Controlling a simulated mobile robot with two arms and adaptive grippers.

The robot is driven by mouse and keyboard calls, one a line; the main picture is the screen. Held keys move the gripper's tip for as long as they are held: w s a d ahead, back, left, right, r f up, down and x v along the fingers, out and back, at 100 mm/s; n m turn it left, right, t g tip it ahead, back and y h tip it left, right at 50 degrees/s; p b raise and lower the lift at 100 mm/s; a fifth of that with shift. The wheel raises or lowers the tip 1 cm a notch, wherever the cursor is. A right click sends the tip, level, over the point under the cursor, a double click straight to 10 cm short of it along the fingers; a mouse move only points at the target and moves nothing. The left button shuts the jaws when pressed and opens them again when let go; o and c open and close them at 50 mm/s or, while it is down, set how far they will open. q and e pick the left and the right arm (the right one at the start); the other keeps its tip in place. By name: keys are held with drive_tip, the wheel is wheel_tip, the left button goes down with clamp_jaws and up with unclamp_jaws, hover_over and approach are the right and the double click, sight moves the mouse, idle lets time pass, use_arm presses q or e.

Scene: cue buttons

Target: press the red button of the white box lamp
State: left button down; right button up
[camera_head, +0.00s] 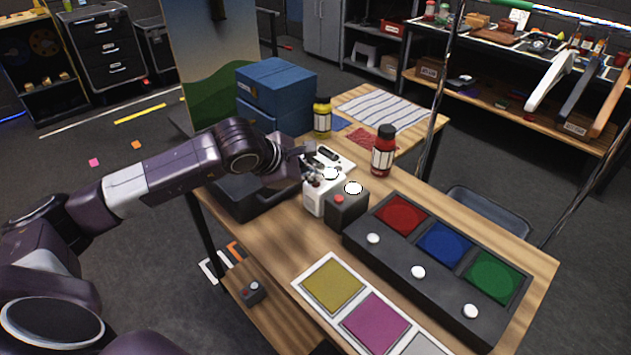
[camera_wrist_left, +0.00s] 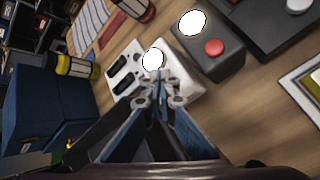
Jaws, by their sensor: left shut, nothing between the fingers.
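The white box lamp (camera_head: 312,203) stands on the wooden table, with a bright white lamp on its top. It also shows in the left wrist view (camera_wrist_left: 186,66). My left gripper (camera_head: 314,179) is shut and empty, its fingertips over the top of the white box. In the left wrist view the closed fingertips (camera_wrist_left: 161,86) overlap the box top beside its lamp (camera_wrist_left: 153,59). The red button of the white box is not visible; the fingers seem to cover it. I cannot tell whether the fingertips touch it. My right gripper is not in view.
A dark box (camera_head: 347,213) with a lit white lamp and red button stands close beside the white box. A white panel with dark slots (camera_head: 340,159) lies behind. Also near are a red bottle (camera_head: 383,152), blue boxes (camera_head: 272,92) and a long button console (camera_head: 400,262).

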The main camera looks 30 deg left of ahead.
sight(315, 184)
use_arm(q)
drive_tip(key=shift+r, duration=0.75)
wheel_tip(315, 184, up, 6)
drive_tip(key=p, duration=0.3)
idle(0.3)
idle(1.3)
